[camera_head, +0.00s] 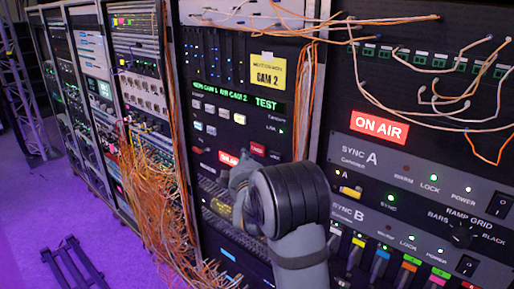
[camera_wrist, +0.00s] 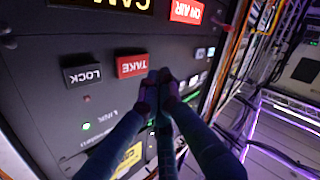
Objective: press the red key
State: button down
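The red key (camera_wrist: 132,66) is marked TAKE and sits on a dark rack panel; its lettering is upside down in the wrist view. In the head view a small red key (camera_head: 257,148) shows on the panel below the word TEST. My gripper (camera_wrist: 159,77) has its fingertips together with nothing seen between them. In the wrist view the tips lie just right of and slightly below the red key, close to its edge. Whether they touch the panel I cannot tell.
Several small keys stand to the right. A lit red ON AIR sign (camera_wrist: 187,11) is above. Loose orange cables (camera_head: 150,185) hang on the neighbouring rack, left of my arm.

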aim_at(252, 148)
jog(key=shift+w+d+f, duration=0.1)
jog(key=shift+w+d, duration=0.5)
jog(key=shift+w, duration=0.1)
jog(key=shift+w, duration=0.1)
dwell(1.0)
jog(key=shift+w+d+b, duration=0.2)
jog(key=shift+d+b, duration=0.05)
jog(key=shift+b, duration=0.2)
jog(key=shift+w+d, duration=0.3)
jog(key=shift+w, duration=0.05)
dwell(0.6)
jog(key=shift+s+a+b, duration=0.1)
jog(key=shift+s+b, duration=0.05)
jog(key=shift+b, duration=0.2)
jog(key=shift+s+a+b, duration=0.4)
jog(key=shift+s+a, duration=0.05)
jog(key=shift+s, duration=0.1)
jog(key=shift+s+a+b, duration=0.95)
jog(key=shift+s+a, duration=0.65)
jog(key=shift+s, duration=0.3)
